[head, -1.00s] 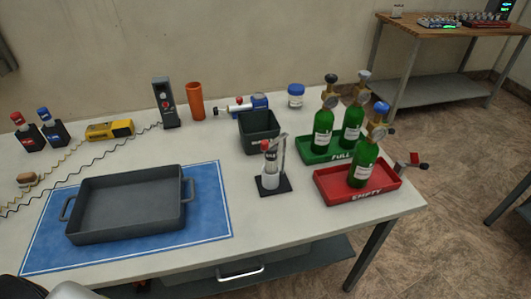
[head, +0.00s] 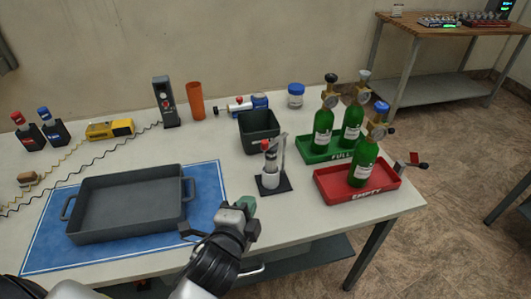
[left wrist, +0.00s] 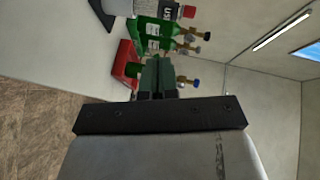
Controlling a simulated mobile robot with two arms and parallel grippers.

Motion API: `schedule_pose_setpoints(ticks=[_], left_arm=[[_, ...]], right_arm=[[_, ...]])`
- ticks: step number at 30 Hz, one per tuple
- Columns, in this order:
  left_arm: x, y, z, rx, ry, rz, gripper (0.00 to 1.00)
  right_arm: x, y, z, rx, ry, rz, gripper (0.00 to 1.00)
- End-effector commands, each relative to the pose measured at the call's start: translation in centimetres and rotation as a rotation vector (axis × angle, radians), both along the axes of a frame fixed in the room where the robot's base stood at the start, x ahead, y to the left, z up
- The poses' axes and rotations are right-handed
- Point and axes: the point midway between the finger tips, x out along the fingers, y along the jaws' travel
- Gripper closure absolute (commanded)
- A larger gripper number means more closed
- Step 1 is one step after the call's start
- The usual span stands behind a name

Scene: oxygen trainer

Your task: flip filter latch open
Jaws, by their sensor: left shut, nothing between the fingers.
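The filter unit (head: 269,182) stands upright on a black base near the table's middle right. It has a white lower cup, a red-topped cylinder and a grey metal piece rising beside it. I cannot tell which part is the latch or how it is set. In the left wrist view, its labelled cylinder (left wrist: 168,11) shows at the top edge, cut off by the frame. My left gripper (head: 247,205) is shut and empty, in front and to the left of the unit, apart from it. Its green fingers also show in the left wrist view (left wrist: 158,66).
Green bottles stand in a green tray (head: 312,157) and a red tray (head: 328,190) right of the unit. A dark bin (head: 259,133) is close behind it. A grey pan (head: 128,202) lies on the blue mat (head: 211,195) at left. The table's front edge is near my arm.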

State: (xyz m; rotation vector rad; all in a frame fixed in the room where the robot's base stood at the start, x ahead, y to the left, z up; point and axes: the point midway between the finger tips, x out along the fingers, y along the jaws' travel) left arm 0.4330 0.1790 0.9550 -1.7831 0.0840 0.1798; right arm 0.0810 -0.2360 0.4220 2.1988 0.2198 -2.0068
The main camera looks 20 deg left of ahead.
Motion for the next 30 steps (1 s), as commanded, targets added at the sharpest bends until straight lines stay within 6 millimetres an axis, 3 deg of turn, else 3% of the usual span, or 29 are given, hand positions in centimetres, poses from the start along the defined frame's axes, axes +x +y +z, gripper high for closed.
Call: schedule_pose_setpoints(ticks=[3,6,20,30], left_arm=[[1.1,-1.3,1.9,0.152,-0.119,-0.062,1.00],[1.4,-1.7,2.6,0.209,-0.161,-0.082,1.00],[2.3,-1.8,2.8,0.217,-0.168,-0.084,1.00],[8.9,-2.0,2.9,0.215,-0.168,-0.083,1.00]], right_arm=[[0.0,0.0,0.0,0.000,0.000,0.000,0.57],[0.0,0.0,0.0,0.000,-0.001,0.000,0.57],[0.1,0.0,0.2,0.000,-0.001,0.000,0.57],[0.1,0.0,1.4,0.000,-0.001,0.001,0.57]])
